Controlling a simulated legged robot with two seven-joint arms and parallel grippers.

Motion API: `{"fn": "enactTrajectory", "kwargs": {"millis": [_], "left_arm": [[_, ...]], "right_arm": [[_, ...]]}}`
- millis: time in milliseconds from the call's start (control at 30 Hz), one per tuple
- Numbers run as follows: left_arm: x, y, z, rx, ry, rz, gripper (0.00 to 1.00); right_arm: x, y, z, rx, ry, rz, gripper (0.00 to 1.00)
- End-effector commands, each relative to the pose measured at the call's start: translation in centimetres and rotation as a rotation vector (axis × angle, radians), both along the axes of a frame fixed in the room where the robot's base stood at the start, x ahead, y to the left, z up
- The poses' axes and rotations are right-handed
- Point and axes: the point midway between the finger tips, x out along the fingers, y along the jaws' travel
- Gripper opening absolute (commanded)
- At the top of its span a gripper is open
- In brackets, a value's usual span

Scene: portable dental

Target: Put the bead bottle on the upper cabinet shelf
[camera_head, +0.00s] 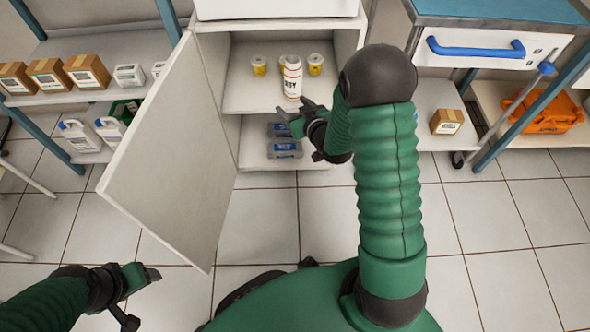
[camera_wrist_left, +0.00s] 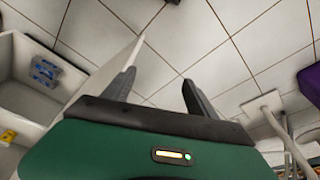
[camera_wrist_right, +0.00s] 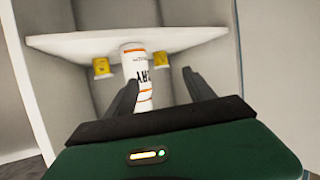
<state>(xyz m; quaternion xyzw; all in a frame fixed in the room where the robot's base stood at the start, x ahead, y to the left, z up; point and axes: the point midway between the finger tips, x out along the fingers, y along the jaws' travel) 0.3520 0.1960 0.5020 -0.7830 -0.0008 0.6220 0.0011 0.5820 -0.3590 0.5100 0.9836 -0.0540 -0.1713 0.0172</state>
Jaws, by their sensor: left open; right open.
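The bead bottle (camera_head: 292,80), white with orange bands and dark lettering, stands upright near the front of the upper cabinet shelf (camera_head: 258,98). It also shows in the right wrist view (camera_wrist_right: 138,75), where the scene appears upside down. My right gripper (camera_head: 297,118) is open and empty in front of the shelf, close to the bottle. In the right wrist view the bottle appears between its fingers, with no contact visible. My left gripper (camera_head: 146,288) is open and empty, low at the left, away from the cabinet; its fingers (camera_wrist_left: 158,88) are spread over the floor.
Yellow-and-white cups (camera_head: 259,66) stand behind the bottle. Blue packs (camera_head: 284,145) lie on the lower shelf. The open cabinet door (camera_head: 165,150) stands between the cabinet and the left racks. Cartons (camera_head: 88,72) and white jugs (camera_head: 80,135) stand left.

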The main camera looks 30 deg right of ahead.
Motion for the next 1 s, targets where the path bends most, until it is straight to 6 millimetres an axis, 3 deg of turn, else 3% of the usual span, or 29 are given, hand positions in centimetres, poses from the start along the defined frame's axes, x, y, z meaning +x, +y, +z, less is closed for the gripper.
{"fn": "enactTrajectory", "kwargs": {"millis": [67,167,233,300,433,533,733,900,1000], "left_arm": [[0.0,0.0,0.0,0.000,0.000,0.000,0.67],[0.0,0.0,0.0,0.000,0.000,0.000,0.67],[0.0,0.0,0.0,0.000,0.000,0.000,0.67],[0.0,0.0,0.0,0.000,0.000,0.000,0.67],[0.0,0.0,0.0,0.000,0.000,0.000,0.67],[0.0,0.0,0.0,0.000,0.000,0.000,0.67],[0.0,0.0,0.2,0.000,0.000,0.000,0.67],[0.0,0.0,4.4,0.000,0.000,0.000,0.65],[0.1,0.0,5.6,0.000,-0.002,0.000,0.52]], "right_arm": [[-2.0,3.7,0.0,0.009,0.200,0.004,0.62],[-7.5,8.3,-0.8,0.036,0.479,0.010,0.62],[-12.3,11.2,-1.1,0.058,0.657,0.024,0.62],[-16.7,13.5,-1.1,0.077,0.802,0.041,0.62],[-22.0,15.8,-0.9,0.097,0.963,0.065,0.62],[-23.1,16.2,-0.9,0.101,0.999,0.070,0.62],[-23.1,16.1,-0.8,0.101,0.999,0.067,0.62],[-23.0,16.1,3.5,0.101,0.997,0.068,0.61],[-23.0,16.1,4.6,0.101,0.997,0.068,0.48]]}}
